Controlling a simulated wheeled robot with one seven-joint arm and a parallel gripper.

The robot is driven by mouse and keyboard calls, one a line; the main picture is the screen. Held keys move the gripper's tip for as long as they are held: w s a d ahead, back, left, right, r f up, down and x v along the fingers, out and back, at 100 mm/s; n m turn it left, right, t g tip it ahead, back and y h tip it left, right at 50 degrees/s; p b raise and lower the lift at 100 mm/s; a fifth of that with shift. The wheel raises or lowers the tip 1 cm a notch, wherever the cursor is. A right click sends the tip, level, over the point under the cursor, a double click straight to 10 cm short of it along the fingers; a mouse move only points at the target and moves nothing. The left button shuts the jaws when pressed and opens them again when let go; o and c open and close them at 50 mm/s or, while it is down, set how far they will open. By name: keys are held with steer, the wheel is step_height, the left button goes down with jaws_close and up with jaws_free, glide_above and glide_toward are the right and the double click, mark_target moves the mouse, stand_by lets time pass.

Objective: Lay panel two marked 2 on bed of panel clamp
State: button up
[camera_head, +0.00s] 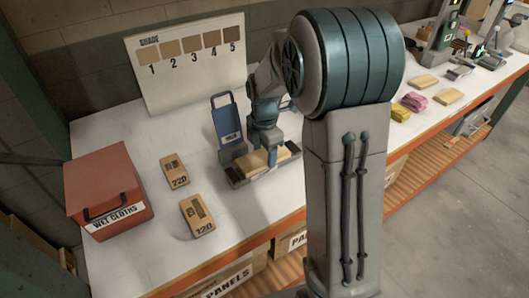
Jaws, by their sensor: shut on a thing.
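The panel clamp stands on the white bench, with its blue lid (227,121) raised and its dark bed (236,180) low in front. A pale wooden panel (254,165) lies at the bed, between its side rails. My gripper (268,153) is above the bed, pointing down and shut on this panel. The fingertips are partly hidden by the wrist and the panel. No number can be read on the panel, and I cannot tell whether it rests fully on the bed.
Two sanding blocks (198,215) (174,170) lie left of the clamp, near a red wet-cloths box (108,190). A shade board (190,60) stands behind. More pale panels (423,82) and yellow and pink cloths (413,101) lie on the bench at right. My arm covers the middle.

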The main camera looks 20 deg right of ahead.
mark_target(265, 155)
steer(key=shift+f, duration=0.4)
steer(key=shift+f, duration=0.15)
steer(key=o, duration=1)
step_height(265, 155, up, 12)
steer(key=s+m+t, duration=0.1)
steer(key=s+m, duration=0.6)
steer(key=s+f+m+t, duration=0.1)
steer(key=s+m, duration=0.6)
steer(key=s+m+t, duration=0.1)
steer(key=s+m, duration=0.6)
steer(key=shift+f+m, duration=0.2)
steer(key=shift+m, duration=0.1)
